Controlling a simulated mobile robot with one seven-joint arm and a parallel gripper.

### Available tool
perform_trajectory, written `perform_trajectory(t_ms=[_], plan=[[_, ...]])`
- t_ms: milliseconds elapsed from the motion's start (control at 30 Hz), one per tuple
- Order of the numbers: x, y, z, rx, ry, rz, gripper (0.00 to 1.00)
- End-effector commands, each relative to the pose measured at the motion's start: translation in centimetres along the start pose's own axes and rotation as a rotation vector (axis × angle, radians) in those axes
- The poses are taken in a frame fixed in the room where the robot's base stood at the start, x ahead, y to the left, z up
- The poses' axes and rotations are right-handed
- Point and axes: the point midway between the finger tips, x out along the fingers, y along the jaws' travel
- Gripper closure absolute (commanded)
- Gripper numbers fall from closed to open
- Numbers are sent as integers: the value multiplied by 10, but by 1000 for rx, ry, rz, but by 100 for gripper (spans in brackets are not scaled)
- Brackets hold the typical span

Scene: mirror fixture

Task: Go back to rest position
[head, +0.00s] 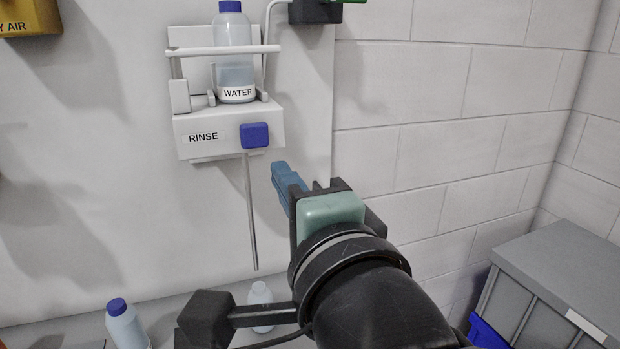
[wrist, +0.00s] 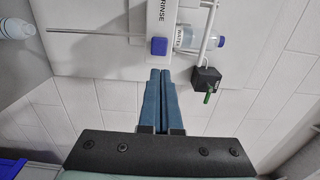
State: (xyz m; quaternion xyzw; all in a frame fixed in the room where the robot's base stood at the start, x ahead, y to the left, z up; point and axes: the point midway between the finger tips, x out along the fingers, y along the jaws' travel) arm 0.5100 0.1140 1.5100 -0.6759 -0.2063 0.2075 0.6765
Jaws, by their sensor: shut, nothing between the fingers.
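My gripper (head: 279,168) has blue fingers and is in the middle of the head view, a little below and right of the rinse unit (head: 200,149). In the wrist view its two fingers (wrist: 159,73) lie side by side, shut with nothing between them. The fingertips point toward the blue button (head: 254,135) on the rinse unit. The button also shows in the wrist view (wrist: 159,46), just beyond the tips and apart from them in that picture. The exact distance is hard to tell.
A water bottle (head: 234,62) stands in the rinse unit's holder, with a thin metal tube (head: 250,215) hanging below. Two bottles stand low: a blue-capped one (head: 125,326) and a white one (head: 260,293). A grey bin (head: 560,275) is at right. A black box (wrist: 206,80) is on the wall.

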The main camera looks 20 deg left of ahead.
Motion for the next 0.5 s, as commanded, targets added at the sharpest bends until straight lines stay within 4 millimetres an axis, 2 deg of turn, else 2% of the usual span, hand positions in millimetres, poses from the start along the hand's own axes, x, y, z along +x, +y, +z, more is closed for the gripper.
perform_trajectory(t_ms=[167, 267, 367, 500], plan=[[-1, -2, -4, -37, 19, -14, 100], [-5, -14, -18, -181, 99, -67, 100], [-16, -35, -38, -437, 245, -142, 100], [-46, -73, -61, -881, 517, -216, 100]])
